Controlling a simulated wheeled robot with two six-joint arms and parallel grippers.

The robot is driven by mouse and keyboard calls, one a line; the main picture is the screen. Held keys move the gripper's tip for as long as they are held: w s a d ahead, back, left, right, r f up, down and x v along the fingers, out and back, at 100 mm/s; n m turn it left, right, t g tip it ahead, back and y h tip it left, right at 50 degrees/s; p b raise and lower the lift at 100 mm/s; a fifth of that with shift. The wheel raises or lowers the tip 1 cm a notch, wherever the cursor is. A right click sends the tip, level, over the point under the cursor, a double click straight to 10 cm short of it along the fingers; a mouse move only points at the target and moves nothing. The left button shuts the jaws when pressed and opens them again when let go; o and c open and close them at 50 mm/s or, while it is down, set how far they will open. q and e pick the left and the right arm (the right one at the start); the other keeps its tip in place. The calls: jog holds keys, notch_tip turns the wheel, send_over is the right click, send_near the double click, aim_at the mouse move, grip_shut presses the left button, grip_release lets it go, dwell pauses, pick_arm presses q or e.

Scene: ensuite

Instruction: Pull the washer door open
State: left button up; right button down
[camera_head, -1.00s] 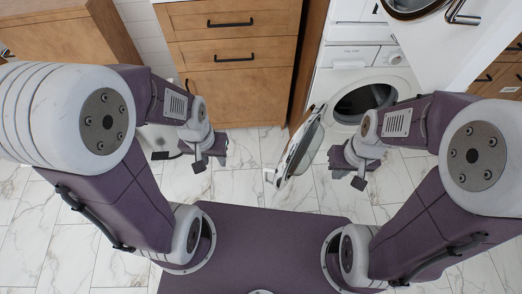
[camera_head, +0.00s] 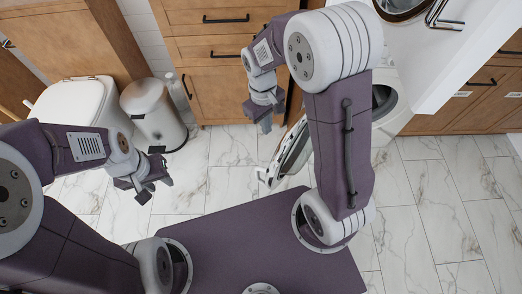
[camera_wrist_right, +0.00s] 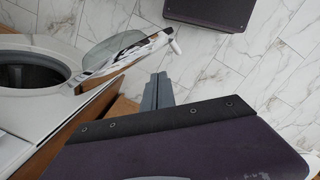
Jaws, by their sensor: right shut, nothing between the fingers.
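The washer (camera_head: 391,112) is at the right in the head view, partly hidden behind my right arm. Its round door (camera_head: 291,150) stands swung wide open, edge toward me, with a pale latch end low at its left. In the right wrist view the door (camera_wrist_right: 122,52) is beside the open drum mouth (camera_wrist_right: 28,75). My right gripper (camera_head: 265,116) is shut and empty, left of and above the door in the head view; its fingers show in the wrist view (camera_wrist_right: 158,92), apart from the door there. My left gripper (camera_head: 148,188) is over the floor at the left, with its jaw gap unclear.
A wooden drawer cabinet (camera_head: 215,75) stands behind my right gripper. A bin (camera_head: 153,112) and a white toilet (camera_head: 75,108) are at the left. Another machine (camera_head: 450,40) is above the washer. The marble floor (camera_head: 225,170) is clear between my left gripper and the door.

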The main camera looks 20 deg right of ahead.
jog(key=w+a+f+n+g+h, duration=0.1)
jog(key=w+a+f+n, duration=0.2)
jog(key=w+a+f, duration=0.15)
jog(key=s+d+f+b, duration=0.4)
jog(key=s+f+b, duration=0.1)
jog(key=f, duration=0.5)
jog(key=shift+s+d+f, duration=0.2)
jog(key=shift+s+d, duration=0.15)
jog(key=shift+s, duration=0.05)
